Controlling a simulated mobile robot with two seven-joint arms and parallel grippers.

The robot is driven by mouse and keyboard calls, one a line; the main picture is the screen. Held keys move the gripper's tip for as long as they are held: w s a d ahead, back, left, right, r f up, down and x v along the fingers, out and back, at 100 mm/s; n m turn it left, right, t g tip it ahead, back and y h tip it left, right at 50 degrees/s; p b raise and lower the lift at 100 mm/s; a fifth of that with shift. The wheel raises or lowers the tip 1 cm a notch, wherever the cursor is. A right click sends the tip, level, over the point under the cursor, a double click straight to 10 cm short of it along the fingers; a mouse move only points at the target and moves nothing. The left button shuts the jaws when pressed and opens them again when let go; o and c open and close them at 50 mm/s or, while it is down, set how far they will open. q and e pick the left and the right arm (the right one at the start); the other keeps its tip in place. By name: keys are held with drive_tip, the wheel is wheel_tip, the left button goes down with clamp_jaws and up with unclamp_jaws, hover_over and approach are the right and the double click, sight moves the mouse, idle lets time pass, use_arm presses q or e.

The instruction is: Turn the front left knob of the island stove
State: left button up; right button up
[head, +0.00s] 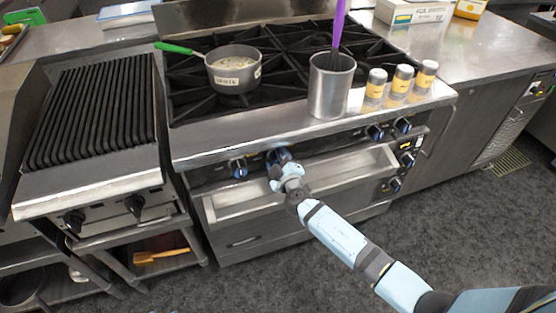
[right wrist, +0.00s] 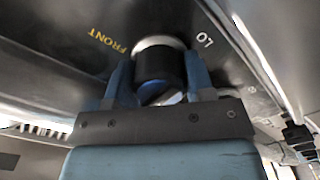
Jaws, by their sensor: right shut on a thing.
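The island stove (head: 300,125) has a front panel with blue-and-black knobs. The leftmost knob (head: 238,168) is free and uncovered. The second knob from the left (head: 279,154) is partly hidden by my right gripper (head: 277,168). In the right wrist view this knob (right wrist: 159,65) sits between the two blue fingers of my right gripper (right wrist: 160,85), which is shut on it. The word FRONT is printed on the panel to its left, and LO to its right. My left gripper is not in view.
A pan with a green handle (head: 235,68) and a steel pot (head: 331,85) with a purple-handled utensil stand on the stove. Three shakers (head: 402,80) stand beside the pot. A grill (head: 95,115) is on the left. An open tray-like ledge (head: 345,168) lies below the knobs.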

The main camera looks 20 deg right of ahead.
drive_tip(key=n+b, duration=0.1)
drive_tip(key=n, duration=0.2)
drive_tip(key=shift+f, duration=0.1)
drive_tip(key=shift+n, duration=1.1)
drive_tip(key=n, duration=0.9)
drive_tip(key=shift+n, duration=0.4)
drive_tip(key=n+p, duration=0.2)
drive_tip(key=n, duration=0.3)
drive_tip(key=shift+n, duration=0.3)
drive_tip(key=n+p, duration=0.1)
drive_tip(key=n, duration=0.1)
drive_tip(key=shift+n, duration=0.3)
drive_tip(key=n+p, duration=0.2)
drive_tip(key=n, duration=0.1)
drive_tip(key=shift+n, duration=0.3)
drive_tip(key=shift+n+p, duration=0.45)
drive_tip(key=shift+n, duration=0.25)
drive_tip(key=shift+n+p, duration=0.4)
drive_tip(key=shift+n, duration=0.4)
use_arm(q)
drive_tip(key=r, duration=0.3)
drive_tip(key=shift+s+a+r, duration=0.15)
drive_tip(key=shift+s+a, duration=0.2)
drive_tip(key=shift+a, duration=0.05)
use_arm(e)
drive_tip(key=shift+n, duration=0.4)
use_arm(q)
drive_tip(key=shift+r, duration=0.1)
